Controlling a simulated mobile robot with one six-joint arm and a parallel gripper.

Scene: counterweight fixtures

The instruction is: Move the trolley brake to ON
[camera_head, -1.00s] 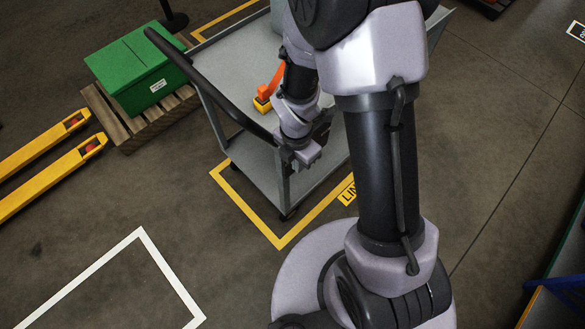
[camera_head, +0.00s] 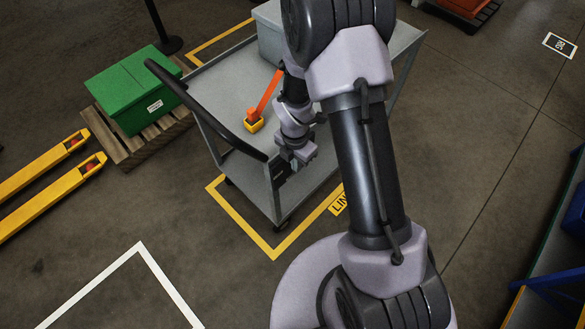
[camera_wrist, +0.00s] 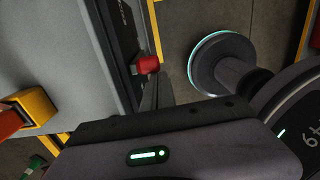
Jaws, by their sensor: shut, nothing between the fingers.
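The grey trolley (camera_head: 222,95) stands in a yellow floor outline, with a black push handle (camera_head: 200,108) along its left side. A red knob (camera_wrist: 146,65) sits on a dark strip with small lettering on the trolley's side in the wrist view; I take it for the brake, but cannot read its setting. My gripper (camera_head: 283,172) is at the trolley's near edge, just right of the handle's end. In the wrist view its dark fingers (camera_wrist: 156,92) are shut, empty and close below the knob; I cannot tell whether they touch it.
A green box (camera_head: 135,90) on a pallet and yellow forks (camera_head: 50,165) are at left. The floor in front is clear.

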